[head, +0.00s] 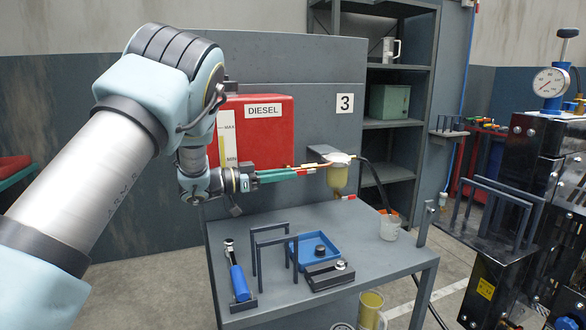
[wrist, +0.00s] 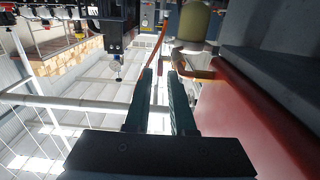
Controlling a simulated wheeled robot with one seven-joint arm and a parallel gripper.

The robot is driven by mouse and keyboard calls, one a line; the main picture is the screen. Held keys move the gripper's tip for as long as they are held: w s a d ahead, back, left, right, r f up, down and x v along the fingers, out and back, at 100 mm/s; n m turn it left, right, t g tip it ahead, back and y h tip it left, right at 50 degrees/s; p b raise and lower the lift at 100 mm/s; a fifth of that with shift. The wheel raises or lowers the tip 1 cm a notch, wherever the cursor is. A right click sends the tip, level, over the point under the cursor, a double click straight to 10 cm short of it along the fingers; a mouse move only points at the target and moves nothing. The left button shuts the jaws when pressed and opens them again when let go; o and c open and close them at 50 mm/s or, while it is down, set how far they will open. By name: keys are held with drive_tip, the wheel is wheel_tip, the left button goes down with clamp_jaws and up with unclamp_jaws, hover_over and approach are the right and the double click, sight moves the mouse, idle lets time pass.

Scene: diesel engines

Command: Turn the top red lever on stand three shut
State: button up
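The top red lever (head: 326,165) is beside the brass fuel line, just left of the filter (head: 338,176) with its yellowish bowl on stand three. In the wrist view the long red-orange lever (wrist: 158,42) runs down toward my fingertips. My gripper (head: 313,172) points right, in front of the red diesel tank (head: 262,145). Its two green fingers are apart with an empty gap between them, also in the wrist view (wrist: 160,75). The lever's near end is at the mouth of this gap; I cannot tell whether it touches a finger. A second red handle (head: 347,197) is below the bowl.
The brass pipe (wrist: 195,70) and the tank wall are close to the right finger in the wrist view. Below, the grey bench (head: 390,262) holds a blue tray (head: 313,262), a blue-handled ratchet (head: 239,280), dark frames and a clear cup (head: 389,228).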

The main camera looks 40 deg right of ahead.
sight(304, 171)
drive_tip(key=shift+x, duration=1.25)
drive_tip(key=shift+c, duration=0.4)
clamp_jaws()
